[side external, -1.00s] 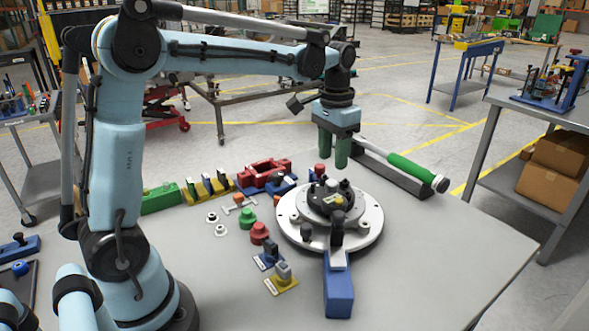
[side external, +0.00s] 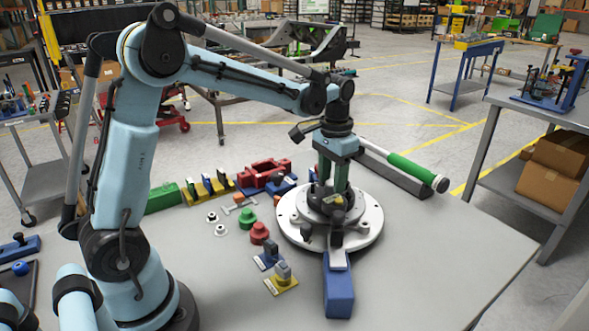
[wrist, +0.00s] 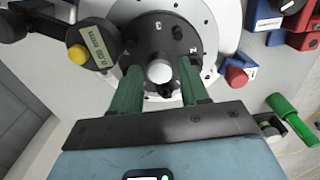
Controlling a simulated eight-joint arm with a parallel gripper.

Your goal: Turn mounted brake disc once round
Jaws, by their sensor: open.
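The silver brake disc (side external: 365,224) lies flat on the table, with a black numbered hub (wrist: 150,32) raised at its middle. It also shows in the wrist view (wrist: 207,20). My gripper (side external: 332,184) points down over the hub, with its green fingers low. In the wrist view my gripper (wrist: 160,70) is open, one finger on each side of a round silver post (wrist: 160,72). I cannot tell whether the fingers touch it. The fingers partly hide the hub in the side view.
A blue block (side external: 339,290) stands at the disc's front edge. A dial gauge with a yellow button (wrist: 78,54) reaches over the disc at left. Red (side external: 259,233) and green (side external: 247,218) knobs stand left of the disc; a green-handled tool (side external: 418,172) lies behind right. The table's right side is clear.

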